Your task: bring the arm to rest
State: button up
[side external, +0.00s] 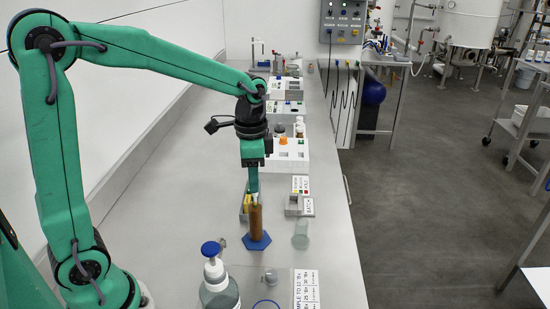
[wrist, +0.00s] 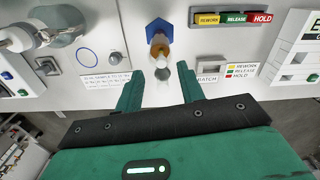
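My gripper (side external: 253,187) hangs fingers down over the bench, just above or behind the top of an amber cylinder (side external: 256,222) in the side view. I cannot tell the exact gap. The cylinder stands upright on a blue hexagonal base (side external: 257,242). In the wrist view, my gripper (wrist: 162,84) has its two green fingers spread apart, with nothing clamped between them. The amber cylinder (wrist: 160,44) and its blue base (wrist: 153,26) show beyond the fingertips.
A clear beaker (side external: 301,236) stands right of the cylinder. A pump bottle (side external: 217,284) and a printed card (side external: 306,289) are in front. A BATCH block (side external: 299,206) and white boxes (side external: 289,152) line the bench behind. A coloured label strip (wrist: 232,18) lies near the cylinder.

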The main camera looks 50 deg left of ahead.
jog(key=shift+r, duration=1.65)
jog(key=shift+s, duration=0.1)
jog(key=s+r+n+t, duration=0.3)
jog(key=s+n+t, duration=0.2)
jog(key=s, duration=1)
jog(key=shift+n+t, duration=0.3)
jog(key=shift+n, duration=0.8)
